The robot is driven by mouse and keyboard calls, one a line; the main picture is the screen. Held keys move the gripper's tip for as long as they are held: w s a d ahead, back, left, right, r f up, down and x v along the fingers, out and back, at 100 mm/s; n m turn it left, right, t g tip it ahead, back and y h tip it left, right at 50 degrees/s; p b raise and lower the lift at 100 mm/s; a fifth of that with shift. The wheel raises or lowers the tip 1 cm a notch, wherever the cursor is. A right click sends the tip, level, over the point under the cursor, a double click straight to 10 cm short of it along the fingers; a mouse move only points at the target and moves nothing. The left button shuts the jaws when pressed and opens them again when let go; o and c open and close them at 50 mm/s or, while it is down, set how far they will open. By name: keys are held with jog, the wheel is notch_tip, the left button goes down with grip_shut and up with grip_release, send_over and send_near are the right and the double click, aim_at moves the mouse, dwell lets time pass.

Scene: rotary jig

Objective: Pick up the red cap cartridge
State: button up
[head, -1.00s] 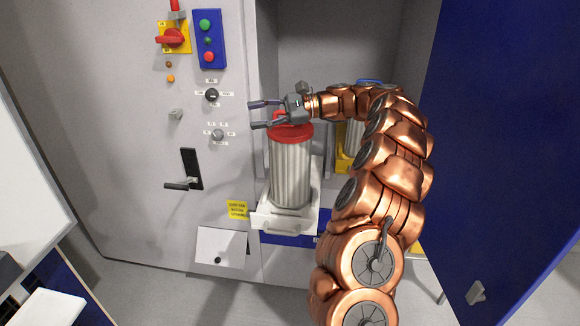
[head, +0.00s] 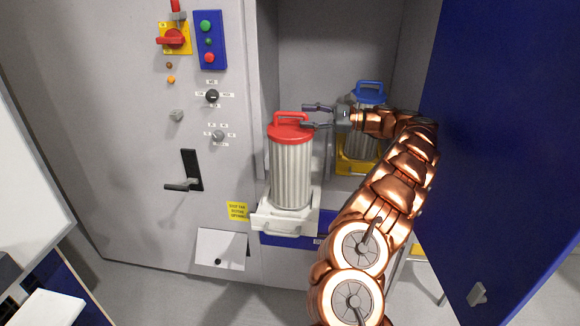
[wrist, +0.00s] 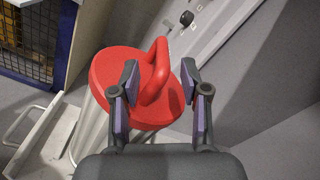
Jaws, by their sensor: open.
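The red cap cartridge (head: 291,170) stands upright on a white tray (head: 284,221) at the cabinet opening in the head view. It has a ribbed silver body and a red lid with a loop handle (head: 291,116). My gripper (head: 306,116) is open and empty, just right of the red cap at about the height of the handle. In the wrist view the red cap (wrist: 110,75) lies beyond my open gripper (wrist: 159,78), and the red handle (wrist: 155,72) shows between the two fingertips. I cannot tell whether the fingers touch it.
A blue cap cartridge (head: 368,95) stands on a yellow tray (head: 358,166) deeper in the cabinet, partly behind my gripper. A blue door (head: 505,140) stands open on the right. A control panel (head: 211,40) and a door lever (head: 182,185) are on the left.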

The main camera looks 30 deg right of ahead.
aim_at(292, 114)
jog(key=shift+p+x, duration=0.65)
jog(key=shift+x, duration=1.95)
jog(key=shift+r, duration=0.2)
grip_shut()
